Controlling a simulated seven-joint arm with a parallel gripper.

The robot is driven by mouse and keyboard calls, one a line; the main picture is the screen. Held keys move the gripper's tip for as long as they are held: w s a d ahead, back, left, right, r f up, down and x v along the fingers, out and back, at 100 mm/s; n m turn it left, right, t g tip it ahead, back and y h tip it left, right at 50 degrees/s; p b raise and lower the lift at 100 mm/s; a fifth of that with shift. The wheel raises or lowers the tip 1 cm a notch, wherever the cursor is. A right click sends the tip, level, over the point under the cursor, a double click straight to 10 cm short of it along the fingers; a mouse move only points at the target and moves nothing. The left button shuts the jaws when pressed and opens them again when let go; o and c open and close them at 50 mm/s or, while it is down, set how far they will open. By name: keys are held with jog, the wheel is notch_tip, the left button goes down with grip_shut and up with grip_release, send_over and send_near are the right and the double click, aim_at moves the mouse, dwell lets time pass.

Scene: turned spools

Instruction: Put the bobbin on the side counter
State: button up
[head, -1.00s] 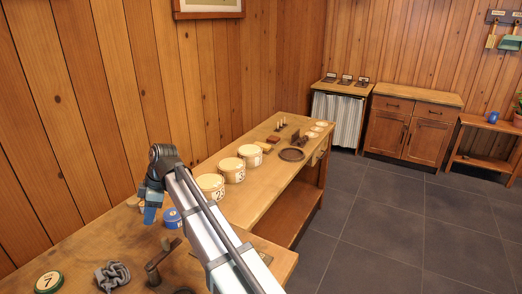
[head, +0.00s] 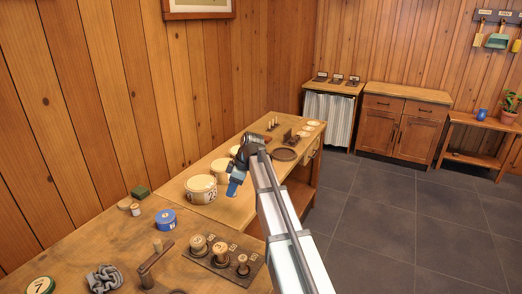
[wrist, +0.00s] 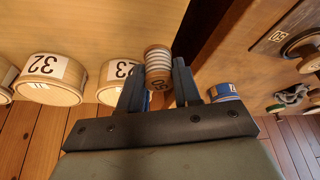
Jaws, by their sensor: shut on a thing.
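The bobbin (wrist: 157,62), wooden with pale thread windings and a dark number on its end, sits between the fingertips of my gripper (wrist: 160,82) in the wrist view. My gripper is shut on it. In the head view my gripper (head: 237,182) hangs over the long workbench, beside the round numbered boxes, and the bobbin cannot be made out there. At the back stands a wooden cabinet with a bare counter top (head: 410,92). I cannot tell for certain that this is the side counter.
The workbench (head: 85,240) holds round boxes (head: 201,190), a blue tin (head: 166,220), a board with several spools (head: 222,262), a crank and a grey cloth. A curtained stand (head: 328,118) and a low bench (head: 470,160) flank the cabinet. The dark floor (head: 400,220) is clear.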

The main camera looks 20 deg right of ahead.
jog(key=shift+w+d+f+m+t, duration=0.2)
jog(key=shift+w+f+m, duration=0.3)
jog(key=shift+f, duration=1.2)
jog(key=shift+w+d+f+m+t, duration=0.25)
jog(key=shift+w+f, duration=0.5)
jog(key=shift+f, duration=0.9)
jog(key=shift+w+d+f+m+g, duration=0.1)
jog(key=shift+w+f+m, duration=0.45)
jog(key=shift+f, duration=1.15)
jog(key=shift+f, duration=0.1)
jog(key=o, duration=1)
jog(key=v, duration=1.2)
jog(key=shift+a, duration=0.25)
